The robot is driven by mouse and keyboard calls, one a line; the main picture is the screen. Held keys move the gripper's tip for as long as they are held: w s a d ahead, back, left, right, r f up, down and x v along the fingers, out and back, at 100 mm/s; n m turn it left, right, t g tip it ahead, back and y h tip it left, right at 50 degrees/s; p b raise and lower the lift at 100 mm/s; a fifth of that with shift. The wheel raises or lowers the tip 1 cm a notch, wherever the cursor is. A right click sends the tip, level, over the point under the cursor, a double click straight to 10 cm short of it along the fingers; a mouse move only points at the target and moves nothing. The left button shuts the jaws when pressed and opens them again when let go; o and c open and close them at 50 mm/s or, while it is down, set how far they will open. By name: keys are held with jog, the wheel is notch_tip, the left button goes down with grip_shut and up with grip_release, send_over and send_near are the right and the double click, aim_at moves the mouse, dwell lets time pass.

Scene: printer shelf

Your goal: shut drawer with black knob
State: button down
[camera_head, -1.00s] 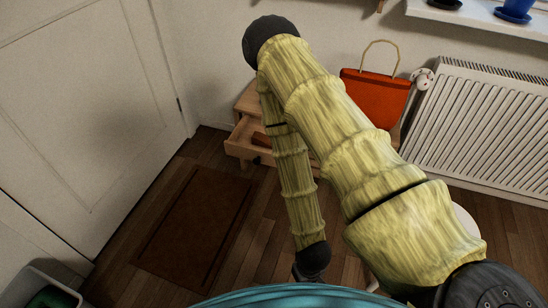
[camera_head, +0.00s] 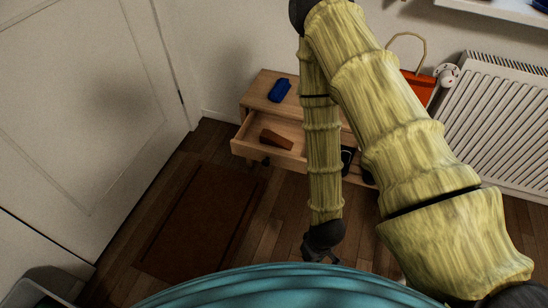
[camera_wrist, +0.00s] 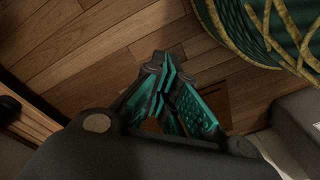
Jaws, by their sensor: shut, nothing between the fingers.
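A light wooden cabinet (camera_head: 256,94) stands against the wall in the head view. Its left drawer (camera_head: 250,149) is pulled open, with a brown block-like item (camera_head: 277,139) inside. A small dark knob (camera_head: 265,161) shows on that drawer's front. My gripper (camera_head: 320,256) hangs low in front of the cabinet, pointing down, apart from the drawer. In the wrist view its teal-padded fingers (camera_wrist: 172,90) are shut with nothing between them. A wooden front (camera_wrist: 32,112) with a black round knob (camera_wrist: 9,107) shows at the left edge there. My arm hides the cabinet's right part.
A blue item (camera_head: 279,89) lies on the cabinet top. An orange bag (camera_head: 418,87) and a white radiator (camera_head: 497,125) stand right of it. A brown mat (camera_head: 200,220) lies on the wooden floor, by a white door (camera_head: 85,110).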

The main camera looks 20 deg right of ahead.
jog(key=w+a+r+n+b, duration=0.25)
jog(key=w+a+n, duration=0.35)
jog(key=w, duration=0.4)
jog(key=n+t+h+b, duration=0.25)
jog(key=n+b, duration=0.25)
jog(key=n, duration=1.5)
send_near(268, 162)
jog(key=s+a+r, duration=0.3)
jog(key=s+r, duration=0.1)
jog(key=shift+w+d+f+b, duration=0.6)
jog(key=shift+w+f+b, duration=0.35)
jog(key=shift+f, duration=0.65)
jog(key=shift+w+d+f+b, duration=0.55)
jog(key=shift+w+f+b, duration=0.4)
jog(key=shift+f, duration=0.7)
jog(key=shift+w+d+f+b, duration=0.7)
jog(key=shift+f+b, duration=0.4)
jog(key=shift+f, duration=0.5)
jog(key=shift+w, duration=0.15)
